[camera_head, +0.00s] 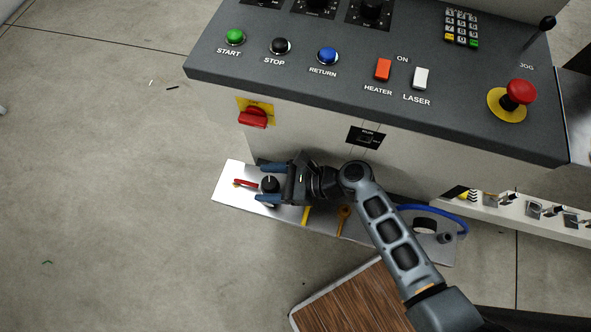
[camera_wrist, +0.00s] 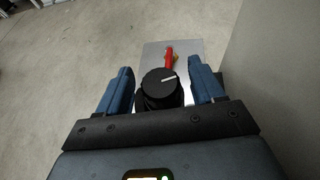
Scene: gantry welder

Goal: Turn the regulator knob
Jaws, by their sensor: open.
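The regulator knob (camera_head: 270,184) is a round black knob on the low metal shelf at the front of the machine. In the wrist view the knob (camera_wrist: 160,83) has a white pointer line on top, aimed toward the upper right. My gripper (camera_head: 268,183) is open, with one blue finger on each side of the knob. In the wrist view my gripper (camera_wrist: 163,88) shows gaps between the fingers and the knob, so they look apart. The knob's lower part is partly hidden by my gripper body.
A red-handled valve (camera_head: 245,183) sits just beyond the knob on the shelf (camera_head: 228,185). A red rotary switch (camera_head: 253,118) is on the panel above. A wooden surface (camera_head: 355,303) is below.

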